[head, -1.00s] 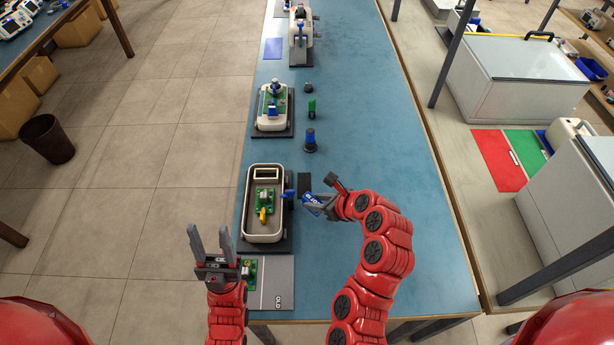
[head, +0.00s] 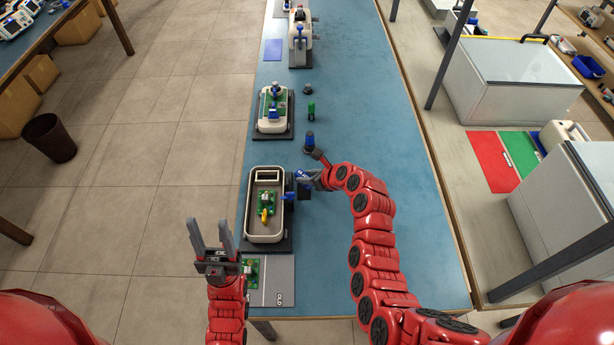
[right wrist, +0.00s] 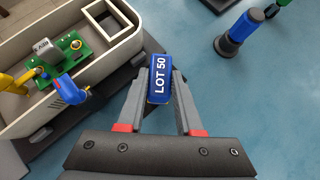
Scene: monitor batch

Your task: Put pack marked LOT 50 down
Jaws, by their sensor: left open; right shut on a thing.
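The blue pack marked LOT 50 (right wrist: 160,80) is between the fingers of my right gripper (right wrist: 158,74), its white lettering facing the right wrist camera. I cannot tell whether the pack touches anything below. My right gripper (head: 306,176) is shut on it. My left gripper (head: 208,228) is open and empty, left of the table's near left edge.
A blue-handled part (right wrist: 70,88) sticks out at the housing's side. A grey mat (head: 280,280) with a green board lies nearest me. The right half of the blue table (head: 390,130) is clear.

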